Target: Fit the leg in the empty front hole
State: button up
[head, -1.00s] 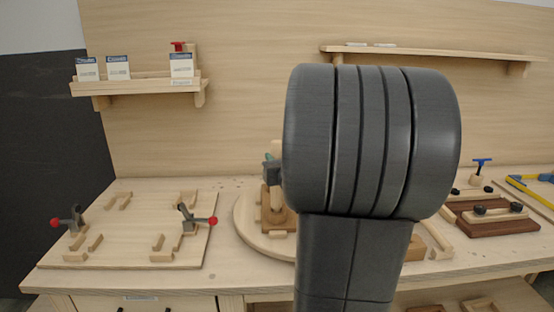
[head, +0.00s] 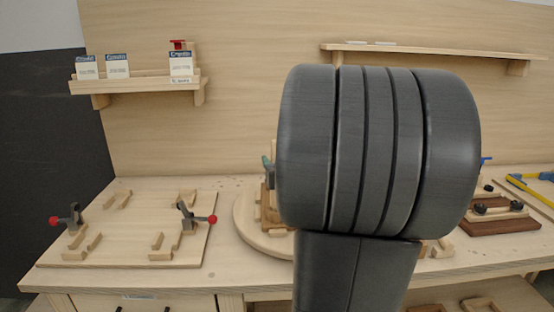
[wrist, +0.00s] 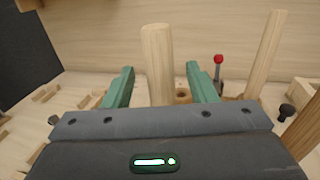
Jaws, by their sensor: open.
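In the wrist view, my gripper (wrist: 160,69) shows two green fingers spread apart. A pale round wooden leg (wrist: 157,58) stands upright between the fingers in the picture; I cannot tell whether it is between them or just beyond. A dark round hole (wrist: 182,95) shows beside its foot, partly hidden by the right finger. A second pale leg (wrist: 265,52) stands further right, leaning in the picture. In the head view, my dark arm hides the gripper and most of the work on the round wooden board (head: 247,226).
A red-knobbed clamp (wrist: 218,72) stands between the legs in the wrist view. A darker wooden post (wrist: 304,128) is at lower right. In the head view, a jig board (head: 130,245) with red-knobbed clamps lies left, and a dark brown fixture (head: 505,226) lies right.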

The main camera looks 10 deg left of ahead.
jog(key=v, duration=1.2)
jog(key=x, duration=1.4)
jog(key=shift+r, duration=0.1)
